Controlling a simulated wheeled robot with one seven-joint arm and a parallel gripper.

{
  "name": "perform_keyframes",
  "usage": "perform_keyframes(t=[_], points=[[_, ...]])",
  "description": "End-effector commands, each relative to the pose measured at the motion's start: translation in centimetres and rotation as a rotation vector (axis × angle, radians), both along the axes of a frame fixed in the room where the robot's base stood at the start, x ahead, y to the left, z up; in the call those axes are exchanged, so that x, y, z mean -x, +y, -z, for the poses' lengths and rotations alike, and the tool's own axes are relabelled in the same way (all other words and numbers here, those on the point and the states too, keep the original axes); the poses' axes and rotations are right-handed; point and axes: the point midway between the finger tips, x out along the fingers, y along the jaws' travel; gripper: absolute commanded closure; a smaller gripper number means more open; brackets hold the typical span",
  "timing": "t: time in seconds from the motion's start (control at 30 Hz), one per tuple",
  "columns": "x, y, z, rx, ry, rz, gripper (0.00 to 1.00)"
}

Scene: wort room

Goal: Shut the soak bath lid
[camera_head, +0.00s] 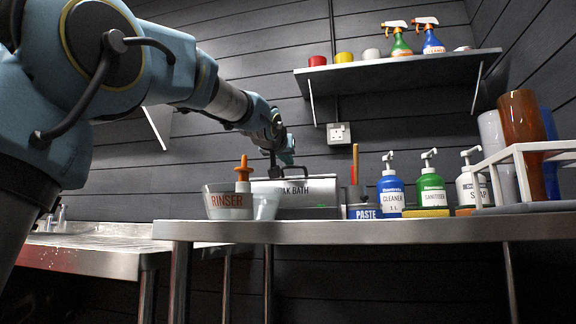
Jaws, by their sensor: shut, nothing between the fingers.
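The soak bath (315,200) is a grey metal box with dark lettering, standing towards the back of the metal table. My arm reaches across from the left, and my gripper (277,174) is just above the bath's left part, at about its top edge. The gripper is small and dark here; it is shut and holds nothing. I cannot tell whether it touches the bath. The lid's angle is not clear from this low view, and the inside of the bath is hidden.
An orange-topped bottle (243,175) stands by the rinser tub. A paste tin (363,211), cleaner bottle (391,195), sanitizer bottle (431,192) and soap bottle (471,186) stand right of the bath. A white rack (520,165) is at far right. A shelf (400,70) hangs above.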

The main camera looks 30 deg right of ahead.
Motion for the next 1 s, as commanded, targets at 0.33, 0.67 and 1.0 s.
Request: perform_keyframes(t=[0.33, 0.67, 1.0], points=[[-0.3, -0.4, 2.3, -0.030, 0.027, -0.004, 1.00], [0.2, 0.1, 2.2, -0.027, 0.025, -0.004, 1.00], [4.8, 4.5, 0.4, -0.009, 0.009, -0.001, 1.00]])
